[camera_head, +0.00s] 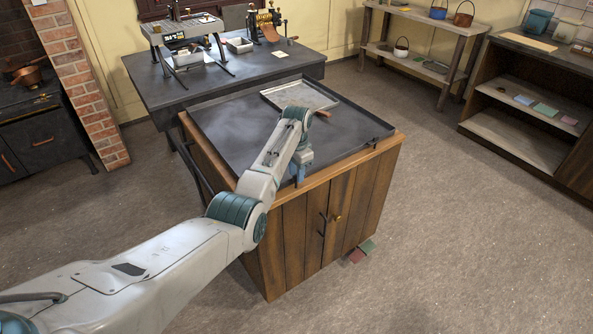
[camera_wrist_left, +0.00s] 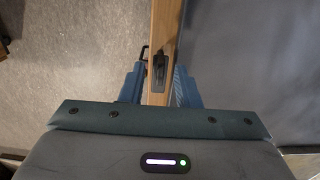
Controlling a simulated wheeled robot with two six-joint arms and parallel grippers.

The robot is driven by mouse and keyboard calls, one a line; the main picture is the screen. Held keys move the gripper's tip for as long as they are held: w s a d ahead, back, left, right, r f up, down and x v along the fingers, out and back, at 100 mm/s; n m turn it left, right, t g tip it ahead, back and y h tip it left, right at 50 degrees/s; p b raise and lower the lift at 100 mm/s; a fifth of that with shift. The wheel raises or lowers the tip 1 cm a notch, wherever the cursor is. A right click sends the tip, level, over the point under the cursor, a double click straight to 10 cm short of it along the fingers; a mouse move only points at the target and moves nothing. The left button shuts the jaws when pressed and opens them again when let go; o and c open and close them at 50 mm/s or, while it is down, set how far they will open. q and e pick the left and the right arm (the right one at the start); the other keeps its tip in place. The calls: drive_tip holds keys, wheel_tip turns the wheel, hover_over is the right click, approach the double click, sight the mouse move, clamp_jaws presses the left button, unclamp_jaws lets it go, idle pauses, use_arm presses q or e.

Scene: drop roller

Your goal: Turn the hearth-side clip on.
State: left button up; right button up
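In the left wrist view a small dark clip-like part (camera_wrist_left: 159,70) sits on the wooden rim (camera_wrist_left: 162,25) of the cabinet top. I cannot tell whether it is on or off, or whether it is the hearth-side clip. My left gripper (camera_wrist_left: 157,88) is open, with one blue finger on each side of the rim and the dark part between them. In the head view my left gripper (camera_head: 300,175) is at the front edge of the wooden cabinet (camera_head: 310,230), and my arm hides part of that edge. My right gripper is not in view.
A dark tray top (camera_head: 235,120) covers the cabinet and holds a metal pan (camera_head: 290,95). A dark table (camera_head: 265,65) with equipment stands behind. A brick hearth side (camera_head: 85,90) is at the left, shelves (camera_head: 520,100) at the right.

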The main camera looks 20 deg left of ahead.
use_arm(q)
drive_tip(key=shift+c, duration=0.7)
clamp_jaws()
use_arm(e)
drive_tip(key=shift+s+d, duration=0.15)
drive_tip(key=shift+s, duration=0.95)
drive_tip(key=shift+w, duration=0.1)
